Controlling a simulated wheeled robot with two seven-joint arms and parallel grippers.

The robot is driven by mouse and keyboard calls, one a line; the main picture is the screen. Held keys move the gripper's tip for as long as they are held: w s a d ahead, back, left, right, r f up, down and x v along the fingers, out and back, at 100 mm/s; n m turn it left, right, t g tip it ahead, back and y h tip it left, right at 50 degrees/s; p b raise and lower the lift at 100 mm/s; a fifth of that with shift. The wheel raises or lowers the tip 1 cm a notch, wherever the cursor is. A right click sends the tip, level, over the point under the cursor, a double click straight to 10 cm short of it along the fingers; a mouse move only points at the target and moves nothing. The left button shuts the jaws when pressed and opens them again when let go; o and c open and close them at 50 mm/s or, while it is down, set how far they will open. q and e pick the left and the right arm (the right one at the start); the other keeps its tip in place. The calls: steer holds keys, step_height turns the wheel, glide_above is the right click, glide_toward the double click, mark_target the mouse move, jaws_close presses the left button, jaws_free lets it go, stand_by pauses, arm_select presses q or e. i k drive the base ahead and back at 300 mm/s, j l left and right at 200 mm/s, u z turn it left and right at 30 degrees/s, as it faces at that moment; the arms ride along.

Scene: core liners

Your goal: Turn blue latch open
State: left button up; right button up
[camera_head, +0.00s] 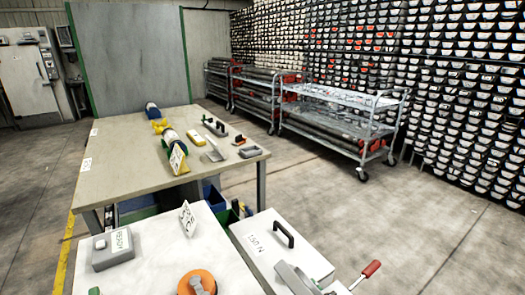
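I cannot make out a blue latch for certain in the head view. On the far workbench, a cylinder with a blue end (152,110) lies near the back edge, and a second light cylinder (172,139) with blue and yellow parts lies closer. In the foreground, a white box marked "150 N" (262,241) has a black handle (284,234) on top. Neither of my grippers shows.
The workbench (120,172) also holds small tools and a numbered card (178,158). A grey box marked "READY" (113,248) and another card (187,217) stand on the near white table (155,270). Wheeled racks (345,100) stand behind.

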mark_target(248, 210)
steer(key=l+z, duration=0.25)
steer(key=l, duration=0.15)
steer(key=i+l+z, duration=0.25)
steer(key=l+z, duration=0.25)
steer(key=l, duration=0.25)
steer(key=i+l+z, duration=0.25)
steer(key=i+l, duration=0.15)
steer(key=i+l+z, duration=0.2)
steer(key=i, duration=0.3)
steer(key=i+l+z, duration=0.25)
steer(key=i, duration=0.25)
steer(key=i+j+u, duration=0.1)
steer(key=i+u, duration=0.8)
steer(key=i+l+u, duration=0.2)
steer(key=i+u, duration=0.3)
steer(key=i+j+u, duration=0.2)
steer(key=i+u, duration=0.6)
steer(key=i, duration=0.2)
steer(key=i+l+u, duration=0.1)
steer(key=i+u, duration=0.7)
steer(key=i+l+u, duration=0.15)
steer(key=i+u, duration=0.3)
steer(key=i+l+u, duration=0.25)
steer(key=u, duration=0.15)
